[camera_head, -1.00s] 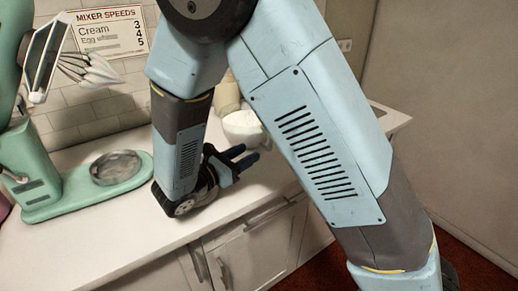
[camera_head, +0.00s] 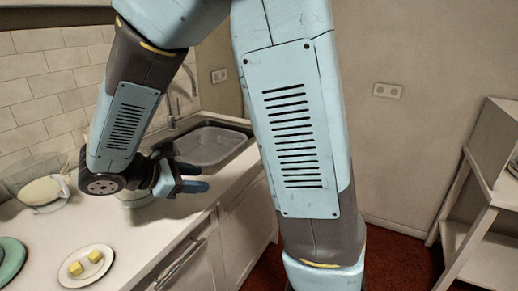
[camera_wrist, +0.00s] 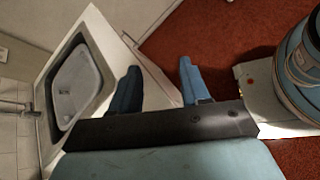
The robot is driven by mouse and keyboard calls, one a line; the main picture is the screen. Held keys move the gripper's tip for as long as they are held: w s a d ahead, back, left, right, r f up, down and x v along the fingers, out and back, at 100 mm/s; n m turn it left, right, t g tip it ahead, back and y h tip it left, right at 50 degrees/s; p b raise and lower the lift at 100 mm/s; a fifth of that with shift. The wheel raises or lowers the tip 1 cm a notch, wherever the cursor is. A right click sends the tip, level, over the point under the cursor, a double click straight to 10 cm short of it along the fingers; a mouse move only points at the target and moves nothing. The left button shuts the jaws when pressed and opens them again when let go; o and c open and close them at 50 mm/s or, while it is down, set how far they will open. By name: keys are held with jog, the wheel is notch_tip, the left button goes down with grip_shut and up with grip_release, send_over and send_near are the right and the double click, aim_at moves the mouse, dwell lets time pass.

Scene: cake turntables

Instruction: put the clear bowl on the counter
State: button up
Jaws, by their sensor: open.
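My gripper (camera_head: 190,178) is at the counter's front side, its two dark blue fingers apart and pointing right. In the wrist view my gripper (camera_wrist: 160,68) is open, with nothing between the fingers and red floor and the counter edge beyond. A see-through, bowl-like shape (camera_head: 20,175) stands on the counter at the far left in the head view, with something pale in or behind it. I cannot tell for sure that it is the clear bowl. The white counter (camera_head: 160,235) runs below my arm. A pale round thing (camera_head: 135,202) is mostly hidden behind my gripper.
A sink (camera_head: 237,127) holding a grey translucent basin (camera_head: 210,146) lies beyond my gripper; the basin (camera_wrist: 75,88) shows left in the wrist view. A plate (camera_head: 100,253) with yellow pieces sits front left beside a green disc (camera_head: 8,262). A shelf (camera_head: 480,265) stands right.

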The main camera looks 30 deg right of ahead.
jog(key=s+d+r+m+t+y, duration=0.2)
jog(key=s+d+r+m+y, duration=0.9)
jog(key=m, duration=0.5)
jog(key=shift+s+d+t+y, duration=0.3)
jog(key=shift+s+d, duration=0.1)
jog(key=shift+s, duration=0.2)
jog(key=shift+r, duration=0.1)
